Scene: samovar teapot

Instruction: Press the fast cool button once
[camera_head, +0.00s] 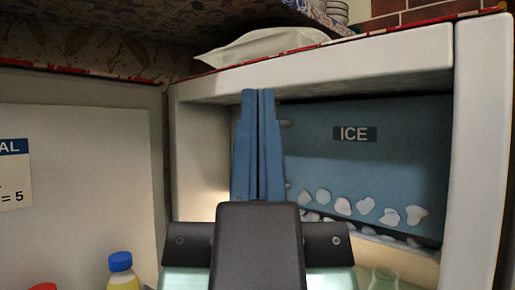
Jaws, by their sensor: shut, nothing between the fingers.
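My gripper (259,96) is in the middle of the view, its two blue fingers pressed together and pointing up. It is in front of an open white fridge-like cabinet (480,150) with a blue compartment marked ICE (400,150) inside. I cannot make out a button labelled fast cool. A small grey peg (285,124) sticks out just right of the fingers; I cannot tell what it is. My gripper hides part of the cabinet's interior, and I cannot tell whether the fingertips touch anything.
White ice lumps (343,206) lie along the lower part of the ice compartment. A pale glass vessel (384,279) stands below. A blue-capped yellow bottle (121,270) is at lower left, near a pale panel (80,180) with a sign. A white bag (265,46) lies on top of the cabinet.

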